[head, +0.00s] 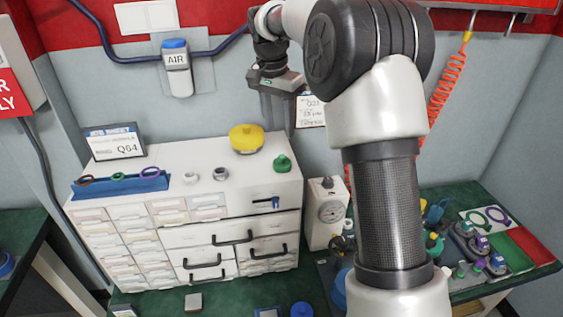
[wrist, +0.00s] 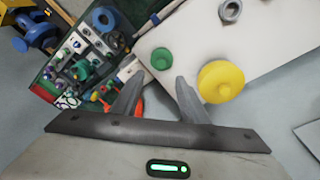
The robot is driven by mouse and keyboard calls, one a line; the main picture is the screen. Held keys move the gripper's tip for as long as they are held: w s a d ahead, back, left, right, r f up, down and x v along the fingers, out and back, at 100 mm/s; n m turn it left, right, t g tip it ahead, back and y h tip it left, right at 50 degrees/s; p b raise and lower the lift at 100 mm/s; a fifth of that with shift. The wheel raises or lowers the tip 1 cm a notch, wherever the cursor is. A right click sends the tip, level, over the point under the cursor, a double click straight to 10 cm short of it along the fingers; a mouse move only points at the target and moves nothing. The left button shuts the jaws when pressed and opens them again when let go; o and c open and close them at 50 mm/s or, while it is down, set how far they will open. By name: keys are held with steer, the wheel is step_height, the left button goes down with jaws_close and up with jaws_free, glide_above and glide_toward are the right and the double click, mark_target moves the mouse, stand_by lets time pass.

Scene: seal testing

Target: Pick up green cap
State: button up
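The green cap (head: 282,163) sits on the right part of the white drawer cabinet's top (head: 205,165). It also shows in the wrist view (wrist: 162,59), ahead of my fingertips and a little above them in the picture. My gripper (head: 277,122) hangs above and behind the cabinet top, apart from the cap. In the wrist view its two fingers (wrist: 157,90) are spread with nothing between them. A yellow round cap or knob (head: 246,138) stands left of the green cap in the head view; it shows right of my fingers in the wrist view (wrist: 220,82).
A white gauge box (head: 326,212) stands right of the cabinet. The green bench (head: 465,195) at right is crowded with parts. The wall is close behind.

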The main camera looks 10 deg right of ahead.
mark_target(282, 156)
steer(key=f, duration=0.3)
steer(key=w+f, duration=0.1)
steer(key=f, duration=0.3)
steer(key=d+f, duration=0.1)
steer(key=f, duration=0.2)
steer(key=shift+w+f+p, duration=0.15)
steer(key=shift+p, duration=0.15)
steer(key=shift+c, duration=0.4)
jaws_close()
